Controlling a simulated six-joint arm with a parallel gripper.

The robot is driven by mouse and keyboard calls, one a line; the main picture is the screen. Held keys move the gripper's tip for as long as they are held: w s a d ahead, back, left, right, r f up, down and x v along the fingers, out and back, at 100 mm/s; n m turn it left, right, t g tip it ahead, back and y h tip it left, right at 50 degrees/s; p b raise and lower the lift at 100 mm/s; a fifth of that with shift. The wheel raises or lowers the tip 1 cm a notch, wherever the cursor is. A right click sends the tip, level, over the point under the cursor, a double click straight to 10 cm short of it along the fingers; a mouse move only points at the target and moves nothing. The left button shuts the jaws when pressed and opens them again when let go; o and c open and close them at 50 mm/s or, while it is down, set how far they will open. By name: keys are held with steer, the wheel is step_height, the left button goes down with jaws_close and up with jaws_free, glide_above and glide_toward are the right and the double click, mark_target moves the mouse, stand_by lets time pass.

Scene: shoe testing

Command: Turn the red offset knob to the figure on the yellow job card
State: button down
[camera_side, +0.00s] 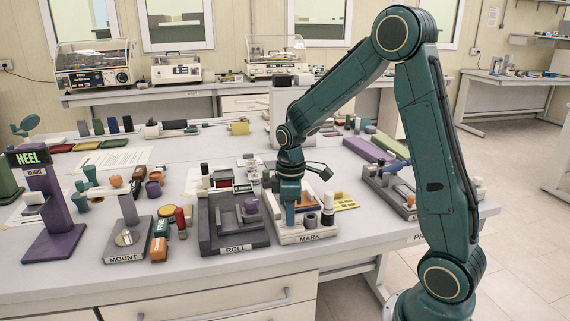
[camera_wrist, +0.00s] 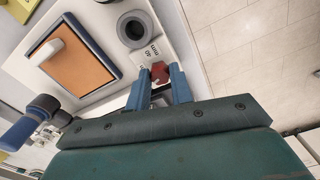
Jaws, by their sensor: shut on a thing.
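The red offset knob (camera_wrist: 158,73) shows between the blue fingertips of my gripper (camera_wrist: 159,83) in the wrist view. The fingers are shut on it from both sides. Printed marks with "mm" and a figure like 40 lie beside it on a pale plate; the pointer setting is too small to tell. In the side view my gripper (camera_side: 291,214) points down at the left of the MARK station (camera_side: 310,237), and the knob is hidden there. A flat yellow piece (camera_side: 345,201) lies right of the station; I cannot tell whether it is the job card, and no figure is readable.
A grey ring (camera_wrist: 133,29) and an orange pad in a blue frame (camera_wrist: 80,62) are close by in the wrist view. The grey ROLL station (camera_side: 234,240) stands just left of my gripper. Farther left are the MOUNT stand (camera_side: 128,249) and purple HEEL stand (camera_side: 50,225).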

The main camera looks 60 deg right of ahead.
steer(key=m, duration=0.5)
steer(key=shift+m, duration=0.3)
steer(key=m, duration=1)
steer(key=shift+m, duration=0.4)
steer(key=m, duration=0.5)
steer(key=c, duration=1.2)
jaws_free()
steer(key=shift+c, duration=0.2)
steer(key=shift+r, duration=0.1)
step_height(320, 180, up, 14)
